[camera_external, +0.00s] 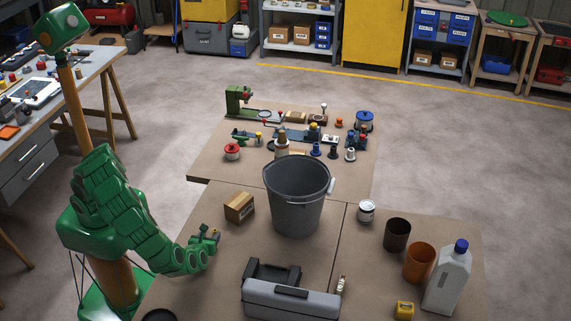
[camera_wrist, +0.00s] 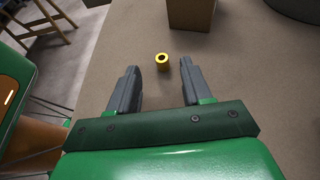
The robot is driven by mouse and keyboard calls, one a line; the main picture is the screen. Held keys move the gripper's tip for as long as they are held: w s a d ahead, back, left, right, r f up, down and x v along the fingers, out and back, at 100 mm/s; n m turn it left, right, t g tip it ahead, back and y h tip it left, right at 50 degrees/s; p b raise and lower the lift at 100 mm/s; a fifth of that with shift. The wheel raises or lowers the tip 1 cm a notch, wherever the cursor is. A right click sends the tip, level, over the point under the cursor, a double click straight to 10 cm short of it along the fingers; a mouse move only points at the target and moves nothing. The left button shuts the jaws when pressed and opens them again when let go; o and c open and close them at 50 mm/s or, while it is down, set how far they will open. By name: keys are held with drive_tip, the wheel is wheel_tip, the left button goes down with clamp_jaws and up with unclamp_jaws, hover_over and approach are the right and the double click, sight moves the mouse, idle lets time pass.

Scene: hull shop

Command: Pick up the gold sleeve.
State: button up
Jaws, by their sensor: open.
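The gold sleeve (camera_wrist: 162,61) is a small yellow ring-shaped piece with a dark hole. In the wrist view it sits on the brown table top, just beyond my fingertips and roughly centred between them. My gripper (camera_wrist: 161,75) is open and empty, with its two grey fingers apart on either side of the view. In the external view my gripper (camera_external: 208,236) is low over the left part of the table, left of a cardboard box. The sleeve is hard to make out there, mostly hidden by the gripper.
A cardboard box (camera_external: 239,208) stands close beyond my gripper, also in the wrist view (camera_wrist: 190,14). A large grey bucket (camera_external: 297,205) is right of it. A grey toolbox (camera_external: 291,300) lies nearer the front. Bare table surrounds the sleeve; the table's left edge is close.

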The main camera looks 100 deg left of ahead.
sight(214, 232)
drive_tip(key=x, duration=0.4)
drive_tip(key=shift+w+f, duration=0.1)
drive_tip(key=shift+f, duration=0.05)
clamp_jaws()
